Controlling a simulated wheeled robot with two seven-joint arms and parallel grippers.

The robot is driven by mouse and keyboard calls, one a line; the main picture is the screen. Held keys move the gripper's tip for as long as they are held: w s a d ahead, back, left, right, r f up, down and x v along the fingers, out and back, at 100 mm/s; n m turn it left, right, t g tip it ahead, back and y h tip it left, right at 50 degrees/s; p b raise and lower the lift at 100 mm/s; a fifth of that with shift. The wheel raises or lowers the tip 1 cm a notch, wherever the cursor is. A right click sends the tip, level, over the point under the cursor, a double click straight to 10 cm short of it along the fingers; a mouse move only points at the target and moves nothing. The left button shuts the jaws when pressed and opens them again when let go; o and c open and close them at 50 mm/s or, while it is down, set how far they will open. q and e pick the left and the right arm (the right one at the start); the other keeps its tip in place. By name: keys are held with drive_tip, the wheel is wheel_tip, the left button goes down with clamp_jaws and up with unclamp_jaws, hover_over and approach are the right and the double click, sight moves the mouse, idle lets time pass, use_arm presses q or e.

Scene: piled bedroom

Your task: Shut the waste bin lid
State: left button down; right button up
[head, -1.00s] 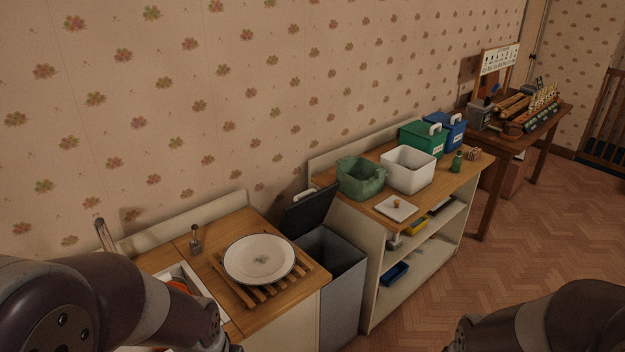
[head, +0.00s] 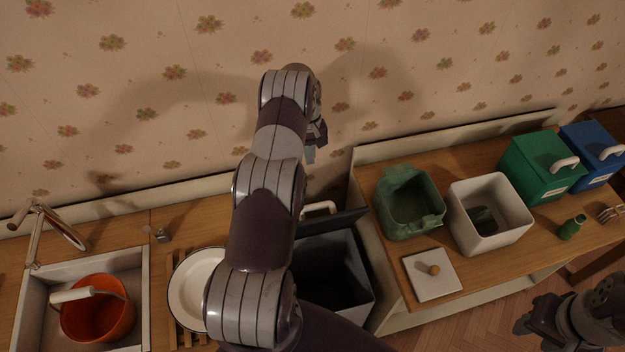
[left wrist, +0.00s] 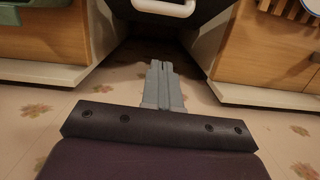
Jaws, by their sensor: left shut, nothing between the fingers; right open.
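The waste bin (head: 355,262) is grey and stands in the gap between two counters, its dark inside showing. Its dark lid (head: 340,222) is open, tipped up toward the wall, with a white handle (head: 320,208). My left arm covers part of the bin and lid. My left gripper (head: 311,154) is shut and empty, high by the wall behind the lid. In the left wrist view its closed fingers (left wrist: 160,68) point toward the gap, apart from the lid handle (left wrist: 165,7). My right gripper (head: 528,325) is open and empty at the lower right, away from the bin.
The left counter has a sink (head: 32,310) with an orange bucket (head: 100,318) and a plate (head: 190,285) on a slatted rack. The right counter holds a green tub (head: 405,215), a white bin (head: 490,235), a white board (head: 430,282), and green and blue boxes (head: 540,165).

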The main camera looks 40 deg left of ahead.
use_arm(q)
drive_tip(key=s+d+f+b, duration=0.1)
drive_tip(key=s+f+b, duration=0.1)
drive_tip(key=f+b, duration=0.4)
drive_tip(key=s+d+f+b, duration=0.1)
drive_tip(key=s+f+b, duration=0.1)
drive_tip(key=f+b, duration=0.4)
drive_tip(key=shift+d+f+b, duration=0.3)
drive_tip(key=shift+d+b, duration=0.1)
drive_tip(key=shift+b, duration=0.35)
use_arm(e)
wheel_tip(320, 180, down, 12)
drive_tip(key=s, duration=0.1)
drive_tip(key=shift+s+d+f, duration=0.15)
drive_tip(key=shift+s+f, duration=0.1)
use_arm(q)
drive_tip(key=shift+f, duration=0.15)
use_arm(e)
drive_tip(key=shift+f, duration=0.15)
